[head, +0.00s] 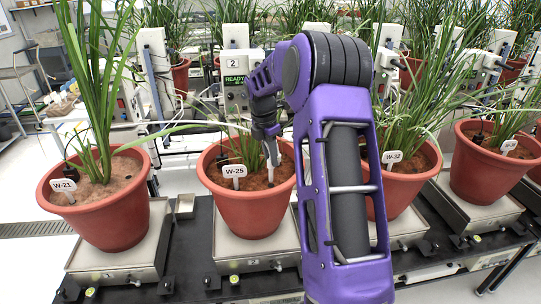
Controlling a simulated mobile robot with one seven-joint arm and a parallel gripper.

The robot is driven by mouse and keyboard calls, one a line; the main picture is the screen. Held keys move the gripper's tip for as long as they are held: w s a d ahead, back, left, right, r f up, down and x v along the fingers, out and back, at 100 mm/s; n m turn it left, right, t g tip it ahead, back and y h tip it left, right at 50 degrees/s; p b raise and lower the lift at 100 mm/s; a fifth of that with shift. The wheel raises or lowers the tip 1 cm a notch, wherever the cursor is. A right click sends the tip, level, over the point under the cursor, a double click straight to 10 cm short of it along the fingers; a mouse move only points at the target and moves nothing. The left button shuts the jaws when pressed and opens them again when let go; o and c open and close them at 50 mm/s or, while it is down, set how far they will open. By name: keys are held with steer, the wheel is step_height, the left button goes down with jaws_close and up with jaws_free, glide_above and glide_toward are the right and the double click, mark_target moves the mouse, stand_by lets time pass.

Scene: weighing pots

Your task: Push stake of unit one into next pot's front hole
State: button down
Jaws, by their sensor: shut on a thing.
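My gripper (270,136) points down over the middle pot labelled W-25 (245,205). It is shut on a pale, thin stake (273,154), which stands about upright above the brown soil on the pot's right side. The stake's lower end is at or close to the soil; I cannot tell whether it is in a hole. The white W-25 tag (234,171) stands at the pot's front left, apart from the stake.
Pot W-21 (112,222) stands left on its own scale (118,262). Pot W-32 (400,190) stands right, partly behind my arm, and another pot (487,170) is farther right. A box marked 2 and READY (236,88) stands behind W-25. Grass leaves overhang the pots.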

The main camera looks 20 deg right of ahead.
mark_target(270, 168)
steer(key=shift+f+b, duration=1.25)
steer(key=shift+f, duration=1.5)
stand_by(0.4)
steer(key=c, duration=0.6)
jaws_free()
step_height(270, 168, up, 3)
steer(key=p, duration=0.2)
steer(key=shift+p, duration=0.4)
steer(key=shift+r, duration=5)
